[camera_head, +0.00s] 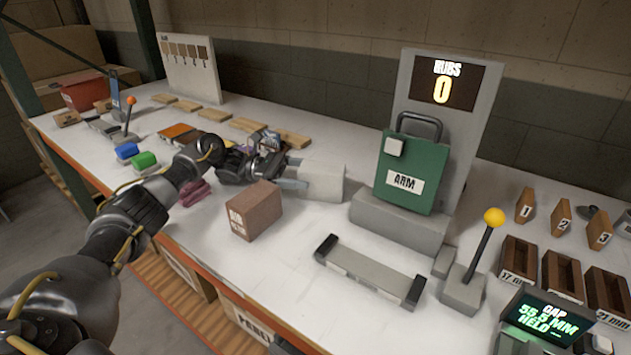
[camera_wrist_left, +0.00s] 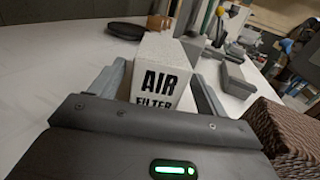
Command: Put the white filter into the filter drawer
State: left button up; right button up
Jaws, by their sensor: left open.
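The white filter (camera_head: 322,180) is a pale block lying on the bench in the head view. In the left wrist view the filter (camera_wrist_left: 160,75) shows black "AIR FILTER" lettering on its near end. My left gripper (camera_head: 292,184) is open at the filter's left end. In the wrist view its two fingers (camera_wrist_left: 158,88) lie along either side of the filter; whether they touch it I cannot tell. I cannot pick out a filter drawer for certain in either view. My right gripper is not in view.
A brown ribbed block (camera_head: 253,210) stands close in front of my left gripper. A grey bar with black ends (camera_head: 368,272), a green case marked "ARM" (camera_head: 408,165) and a yellow-knobbed lever (camera_head: 470,270) stand to the right. Bare bench lies between block and bar.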

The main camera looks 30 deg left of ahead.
pick_arm(q)
jog(key=v, duration=0.2)
jog(key=shift+a+f+b, duration=0.1)
jog(key=shift+a+b, duration=0.3)
jog(key=shift+s+a, duration=0.15)
jog(key=shift+a, duration=0.2)
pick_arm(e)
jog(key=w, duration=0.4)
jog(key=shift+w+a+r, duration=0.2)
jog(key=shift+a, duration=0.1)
